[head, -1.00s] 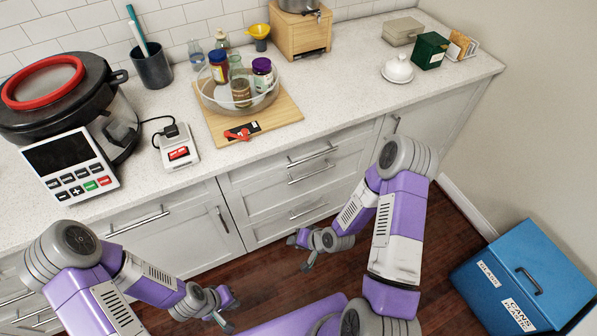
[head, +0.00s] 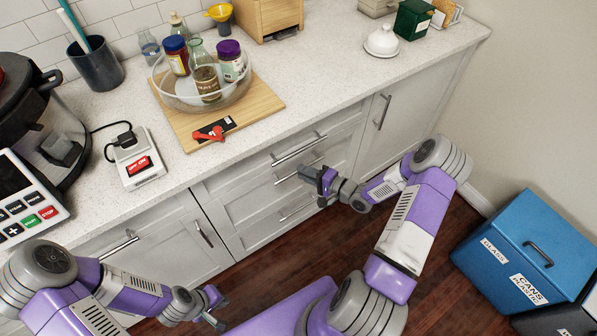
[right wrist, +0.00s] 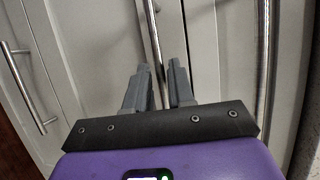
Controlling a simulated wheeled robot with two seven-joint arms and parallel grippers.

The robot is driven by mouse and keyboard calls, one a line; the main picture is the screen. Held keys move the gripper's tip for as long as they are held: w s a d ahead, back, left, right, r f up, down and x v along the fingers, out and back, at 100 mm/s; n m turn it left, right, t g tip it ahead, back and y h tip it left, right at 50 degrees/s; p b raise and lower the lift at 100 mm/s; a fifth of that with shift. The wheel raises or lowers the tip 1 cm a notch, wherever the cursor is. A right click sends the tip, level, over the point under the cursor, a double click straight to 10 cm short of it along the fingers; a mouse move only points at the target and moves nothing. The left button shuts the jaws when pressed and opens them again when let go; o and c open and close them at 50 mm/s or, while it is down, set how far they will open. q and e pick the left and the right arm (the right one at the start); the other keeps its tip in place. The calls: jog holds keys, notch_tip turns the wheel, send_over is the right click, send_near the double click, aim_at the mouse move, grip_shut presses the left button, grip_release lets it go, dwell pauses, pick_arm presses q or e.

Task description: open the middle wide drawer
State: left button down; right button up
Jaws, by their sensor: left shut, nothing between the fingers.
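The middle wide drawer (head: 262,197) is in the light grey unit under the counter and looks closed. Its bar handle (head: 285,177) is partly hidden by my right gripper (head: 318,178). In the right wrist view my right gripper (right wrist: 158,70) has its fingers apart, with the middle handle (right wrist: 153,38) running between them; contact cannot be made out. My left gripper (head: 217,309) is shut and empty, low at the left in front of the cabinet, away from the drawers.
The top drawer's handle (head: 299,150) is just above, and the bottom drawer's handle (head: 297,212) is below. Cabinet doors flank the drawers. The counter (head: 330,85) holds jars in a bowl. A blue bin (head: 530,250) stands at the right.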

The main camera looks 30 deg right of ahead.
jog(key=shift+x, duration=1.35)
grip_shut()
